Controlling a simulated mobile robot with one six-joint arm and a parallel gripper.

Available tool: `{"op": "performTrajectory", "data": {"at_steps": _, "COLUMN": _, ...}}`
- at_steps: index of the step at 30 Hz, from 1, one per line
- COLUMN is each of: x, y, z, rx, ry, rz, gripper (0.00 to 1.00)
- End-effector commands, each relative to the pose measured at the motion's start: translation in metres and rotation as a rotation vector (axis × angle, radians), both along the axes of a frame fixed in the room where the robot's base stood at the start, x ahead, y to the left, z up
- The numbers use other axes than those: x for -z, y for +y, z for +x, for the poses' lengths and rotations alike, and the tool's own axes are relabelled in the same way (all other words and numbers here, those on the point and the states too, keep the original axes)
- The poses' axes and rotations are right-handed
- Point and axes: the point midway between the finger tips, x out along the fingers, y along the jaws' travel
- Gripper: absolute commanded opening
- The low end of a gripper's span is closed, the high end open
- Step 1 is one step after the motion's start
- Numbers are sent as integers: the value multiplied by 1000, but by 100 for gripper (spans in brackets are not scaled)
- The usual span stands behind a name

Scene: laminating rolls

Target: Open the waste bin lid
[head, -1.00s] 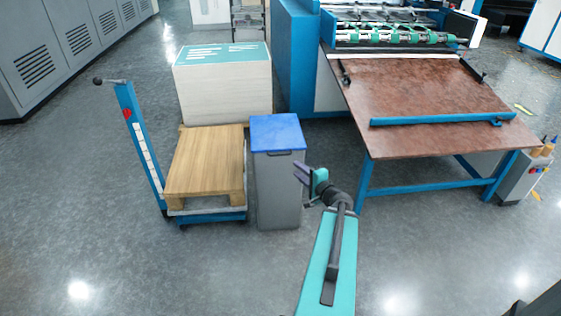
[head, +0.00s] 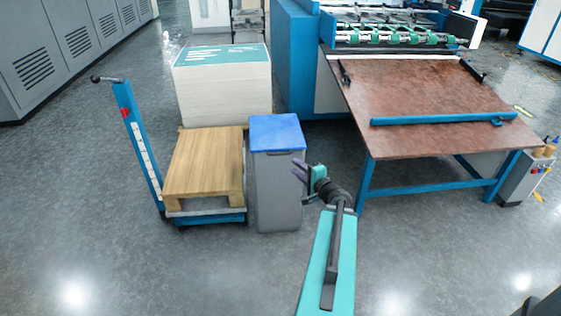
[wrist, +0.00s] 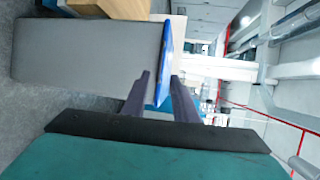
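The waste bin (head: 278,190) is a tall grey box with a flat blue lid (head: 276,131), which lies shut on top. My gripper (head: 298,164) is at the bin's front right upper edge in the head view. In the wrist view the bin's grey body (wrist: 90,50) lies sideways, and the lid (wrist: 164,65) is seen edge-on. My gripper (wrist: 160,82) is open there, with its two dark fingers on either side of the lid's near edge. I cannot tell whether either finger touches the lid.
A pallet truck (head: 140,140) with a wooden pallet (head: 203,163) stands close on the bin's left. A tall white sheet stack (head: 223,95) is behind it. The machine's brown table (head: 430,95) on blue legs is to the right. The grey floor in front is clear.

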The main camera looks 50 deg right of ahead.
Motion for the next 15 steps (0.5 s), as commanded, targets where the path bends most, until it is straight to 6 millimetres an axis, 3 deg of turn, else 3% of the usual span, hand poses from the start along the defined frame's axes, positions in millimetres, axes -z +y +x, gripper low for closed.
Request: {"op": "performTrajectory", "data": {"at_steps": 15, "x": 6, "y": -4, "z": 15, "rx": -1, "ry": 0, "rz": -2, "gripper": 26}}
